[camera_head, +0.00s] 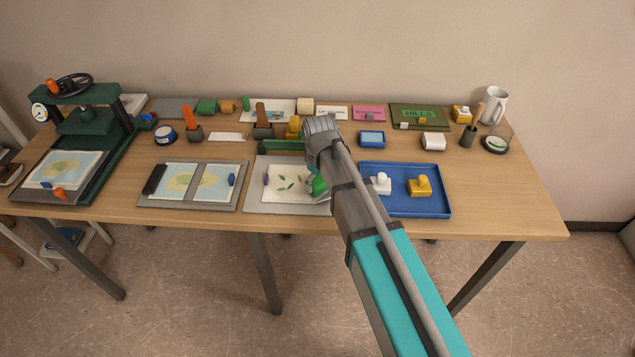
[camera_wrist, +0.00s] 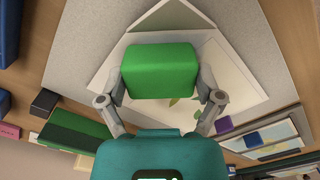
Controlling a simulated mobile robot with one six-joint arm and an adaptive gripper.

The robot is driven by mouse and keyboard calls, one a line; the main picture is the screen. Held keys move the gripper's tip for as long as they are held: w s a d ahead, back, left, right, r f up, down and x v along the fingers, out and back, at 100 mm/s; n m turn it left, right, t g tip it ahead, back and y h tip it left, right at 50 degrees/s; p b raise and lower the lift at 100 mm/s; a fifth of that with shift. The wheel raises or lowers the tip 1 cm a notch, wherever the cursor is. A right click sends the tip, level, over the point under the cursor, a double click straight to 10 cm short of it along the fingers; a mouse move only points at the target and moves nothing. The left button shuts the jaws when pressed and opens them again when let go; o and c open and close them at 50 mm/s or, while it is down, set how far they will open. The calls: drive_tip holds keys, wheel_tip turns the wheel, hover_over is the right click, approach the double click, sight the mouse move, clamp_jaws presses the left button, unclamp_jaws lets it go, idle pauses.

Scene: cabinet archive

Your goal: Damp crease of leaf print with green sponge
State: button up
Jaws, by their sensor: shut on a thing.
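My gripper (camera_wrist: 160,88) is shut on the green sponge (camera_wrist: 159,66), with one finger on each side of it. In the head view the sponge (camera_head: 319,186) shows partly behind my arm, over the right part of the leaf print (camera_head: 284,184). The print is a white sheet with green leaves on a grey board (camera_head: 250,203). In the wrist view the sponge covers much of the print (camera_wrist: 238,88). A triangular folded corner (camera_wrist: 172,14) shows beyond the sponge. I cannot tell whether the sponge touches the paper.
A blue tray (camera_head: 407,211) with a white and a yellow knobbed piece stands right of the board. A green bar (camera_head: 280,146) lies along the board's back edge. A map board (camera_head: 192,203) and a green press (camera_head: 85,125) stand left. Several small items line the table's back.

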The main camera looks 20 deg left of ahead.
drive_tip(key=shift+s+a, duration=0.1)
drive_tip(key=shift+s, duration=0.05)
drive_tip(key=shift+s+a, duration=0.2)
drive_tip(key=shift+s, duration=0.1)
drive_tip(key=shift+r, duration=0.15)
idle(0.5)
wheel_tip(320, 180, up, 7)
drive_tip(key=p, duration=0.7)
idle(0.7)
